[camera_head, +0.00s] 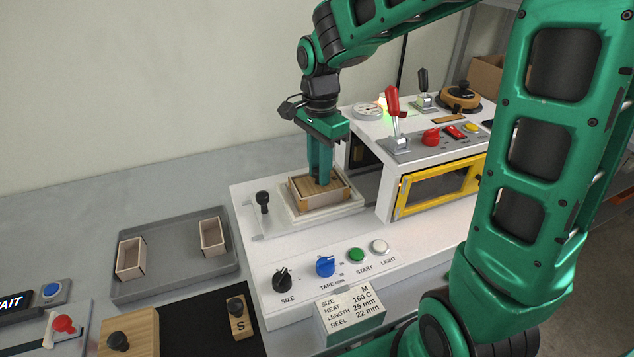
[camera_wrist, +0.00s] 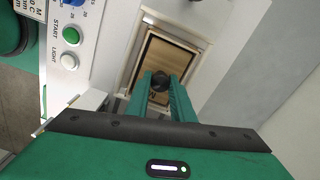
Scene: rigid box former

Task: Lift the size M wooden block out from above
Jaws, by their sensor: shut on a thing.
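The size M wooden block (camera_wrist: 158,56) sits inside an open box on the white holder (camera_head: 345,209) of the machine. In the head view the box walls (camera_head: 293,196) surround it. Its dark round knob (camera_wrist: 160,80) shows between my fingers in the wrist view. My gripper (camera_head: 320,183) points straight down from above and is shut on the block's knob. The green fingers hide part of the block and the knob in the head view. I cannot tell whether the block is raised at all from the box.
The machine's white housing with a yellow-framed door (camera_head: 437,187) and a red lever (camera_head: 393,106) stands close right of my gripper. A grey tray (camera_head: 180,285) with two small boxes lies left. Front left are a large wooden block (camera_head: 130,335) and the S block (camera_head: 239,318).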

